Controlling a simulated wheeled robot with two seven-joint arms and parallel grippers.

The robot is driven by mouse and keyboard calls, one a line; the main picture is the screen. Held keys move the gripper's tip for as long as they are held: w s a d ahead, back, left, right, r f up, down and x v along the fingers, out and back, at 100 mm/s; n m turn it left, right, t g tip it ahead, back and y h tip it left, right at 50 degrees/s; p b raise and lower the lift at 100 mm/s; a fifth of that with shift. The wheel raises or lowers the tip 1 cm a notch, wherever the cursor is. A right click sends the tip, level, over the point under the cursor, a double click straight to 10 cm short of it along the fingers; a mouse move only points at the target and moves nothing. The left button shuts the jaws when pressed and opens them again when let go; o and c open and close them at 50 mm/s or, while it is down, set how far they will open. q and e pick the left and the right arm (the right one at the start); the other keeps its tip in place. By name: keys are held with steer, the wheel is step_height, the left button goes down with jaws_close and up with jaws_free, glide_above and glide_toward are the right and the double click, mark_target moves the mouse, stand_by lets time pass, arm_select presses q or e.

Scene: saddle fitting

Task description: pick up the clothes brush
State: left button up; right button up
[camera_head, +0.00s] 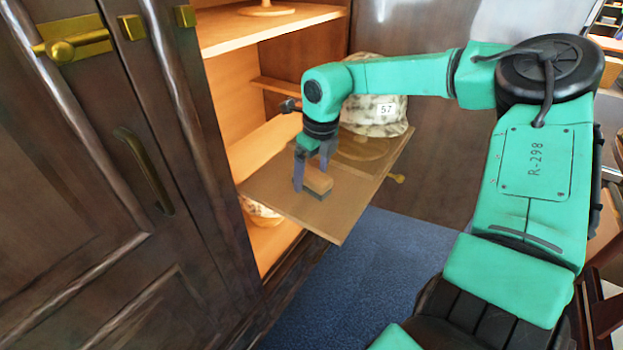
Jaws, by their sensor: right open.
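The clothes brush (317,182), a small block with a brown wooden back and a dark lower edge, lies on the pulled-out wooden shelf (345,222) of the cabinet. My right gripper (311,178) reaches down over the brush from above. Its fingers are apart, one at the left side of the brush and one behind it. The gripper partly hides the brush, and I cannot tell whether the fingers touch it. My left gripper is not in view.
A mottled grey-white bundle tagged 57 (385,110) stands at the back of the pulled-out shelf, close behind my right forearm. A fixed upper shelf (262,32) overhangs to the left. Dark cabinet doors (75,230) fill the left. Blue carpet (355,270) lies below, clear.

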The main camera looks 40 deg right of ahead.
mark_target(311, 173)
steer(key=shift+f+b, duration=0.35)
steer(key=shift+b, duration=0.05)
stand_by(0.4)
jaws_close()
steer(key=shift+r+p, duration=0.5)
steer(key=shift+p, duration=0.1)
step_height(311, 173, up, 20)
steer(key=p, duration=0.1)
steer(key=shift+f, duration=0.15)
